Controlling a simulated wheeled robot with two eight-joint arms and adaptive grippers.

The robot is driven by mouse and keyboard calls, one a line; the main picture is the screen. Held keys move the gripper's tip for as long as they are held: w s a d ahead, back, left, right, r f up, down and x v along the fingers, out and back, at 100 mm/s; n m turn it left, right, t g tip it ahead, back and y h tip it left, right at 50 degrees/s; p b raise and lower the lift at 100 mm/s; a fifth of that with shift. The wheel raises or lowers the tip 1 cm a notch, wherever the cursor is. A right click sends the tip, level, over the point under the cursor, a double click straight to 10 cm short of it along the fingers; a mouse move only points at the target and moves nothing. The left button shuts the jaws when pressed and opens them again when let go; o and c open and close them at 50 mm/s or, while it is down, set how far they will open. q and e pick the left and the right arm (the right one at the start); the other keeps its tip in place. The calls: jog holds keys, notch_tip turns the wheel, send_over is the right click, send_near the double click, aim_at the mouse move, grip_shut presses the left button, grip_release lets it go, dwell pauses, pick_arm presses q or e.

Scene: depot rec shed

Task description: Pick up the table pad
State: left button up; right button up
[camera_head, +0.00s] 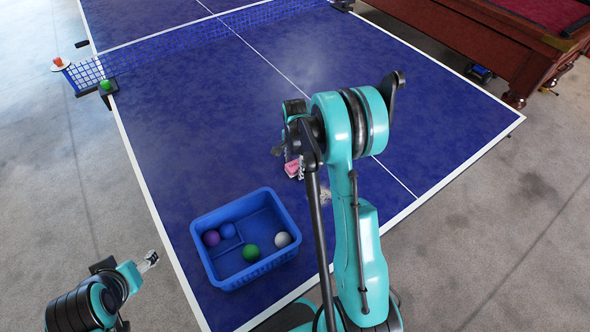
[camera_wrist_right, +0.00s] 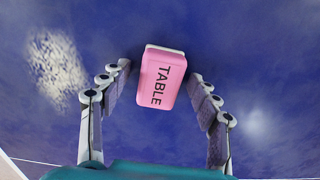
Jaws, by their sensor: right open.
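The table pad (camera_wrist_right: 162,78) is a pink block with a pale base and the word TABLE on it. In the right wrist view it lies on the blue table surface between the fingers of my right gripper (camera_wrist_right: 160,92). The fingers are open, with a gap on each side of the pad. In the head view the pad (camera_head: 292,168) shows as a small pink patch, partly hidden by my right arm and gripper (camera_head: 293,172). My left gripper (camera_head: 148,261) is off the table's left edge, far from the pad; its opening is unclear.
A blue basket (camera_head: 207,262) with several coloured balls stands on the table (camera_head: 180,120) left of my right arm. A net (camera_head: 190,40) crosses the table farther back. A small green ball (camera_head: 106,85) is by the net post. A wooden pool table (camera_head: 490,35) stands at upper right.

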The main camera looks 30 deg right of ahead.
aim_at(296, 164)
jog(key=shift+r, duration=0.1)
jog(key=c, duration=1.2)
jog(key=shift+c, duration=0.2)
jog(key=shift+r, duration=0.15)
jog(key=shift+r, duration=0.3)
notch_tip(296, 164, up, 4)
jog(key=shift+p, duration=1.2)
jog(key=s+d+r+p, duration=0.3)
jog(key=s+d+r, duration=0.3)
jog(key=d, duration=0.3)
jog(key=shift+s, duration=0.75)
jog(key=shift+r, duration=0.1)
